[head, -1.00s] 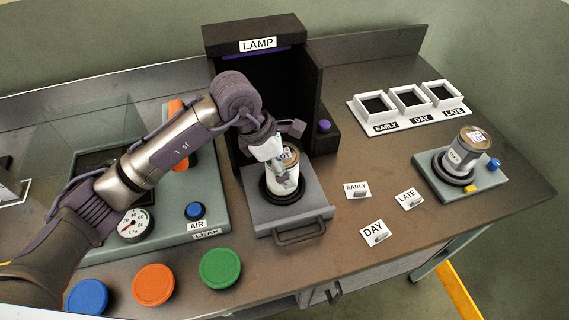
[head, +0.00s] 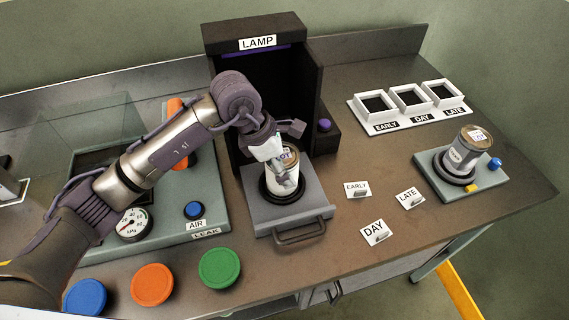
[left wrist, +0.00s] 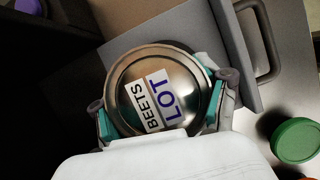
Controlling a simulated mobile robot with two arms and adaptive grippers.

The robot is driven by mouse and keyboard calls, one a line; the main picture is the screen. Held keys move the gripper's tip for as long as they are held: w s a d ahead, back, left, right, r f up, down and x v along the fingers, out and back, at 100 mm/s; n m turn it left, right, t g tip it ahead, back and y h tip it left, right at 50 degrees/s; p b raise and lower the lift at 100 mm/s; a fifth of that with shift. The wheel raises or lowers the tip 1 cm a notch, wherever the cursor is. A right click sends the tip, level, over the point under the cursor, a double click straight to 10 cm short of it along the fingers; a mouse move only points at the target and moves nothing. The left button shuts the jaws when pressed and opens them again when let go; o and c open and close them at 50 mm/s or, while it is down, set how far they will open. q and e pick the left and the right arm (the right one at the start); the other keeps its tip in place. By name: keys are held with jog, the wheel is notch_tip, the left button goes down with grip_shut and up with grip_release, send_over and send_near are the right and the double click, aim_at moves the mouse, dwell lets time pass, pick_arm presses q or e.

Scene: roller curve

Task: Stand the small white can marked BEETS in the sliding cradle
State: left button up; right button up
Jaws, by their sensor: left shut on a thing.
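The small white can (head: 291,158) stands upright at the round dark cradle (head: 270,190) on the grey sliding drawer (head: 254,217) in front of the LAMP box. Its lid, marked BEETS and LOT, fills the middle of the left wrist view (left wrist: 186,79). My left gripper (head: 285,176) is shut on the can, with a finger on each side of it in the left wrist view (left wrist: 160,112). The can's bottom is partly hidden by the gripper, so I cannot tell whether it fully rests in the cradle. My right gripper is not in view.
The black LAMP box (head: 262,80) stands right behind the drawer. A grey can (head: 467,152) sits tilted on a stand at the right. EARLY (head: 357,189), LATE (head: 410,199) and DAY (head: 375,233) tags lie on the bench. The AIR station (head: 195,210) is at the left.

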pick_arm(q)
jog(key=o, duration=1.6)
jog(key=shift+o, duration=0.8)
jog(key=shift+r+p, duration=2.25)
jog(key=shift+r, duration=2.25)
